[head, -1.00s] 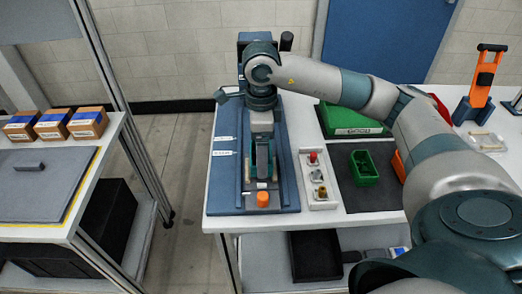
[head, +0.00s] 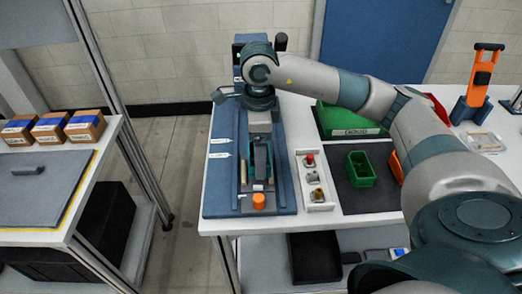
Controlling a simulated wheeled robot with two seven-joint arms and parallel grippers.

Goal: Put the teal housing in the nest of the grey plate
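My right arm reaches in from the right, and its gripper (head: 261,150) points down over the blue fixture on the table. Teal edges of what looks like the teal housing (head: 271,167) show beside and behind the dark fingers. The gripper covers most of it, so I cannot tell whether the fingers grip it or how it sits. The grey plate (head: 259,187) lies under and in front of the gripper; its nest is hidden. My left gripper is not in view.
An orange knob (head: 259,201) stands at the fixture's front. Right of it are a white tray (head: 318,204) with small parts, a green bin (head: 361,169) on a dark mat, and a larger green crate (head: 345,120). A side table (head: 50,222) with boxes stands left, across a floor gap.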

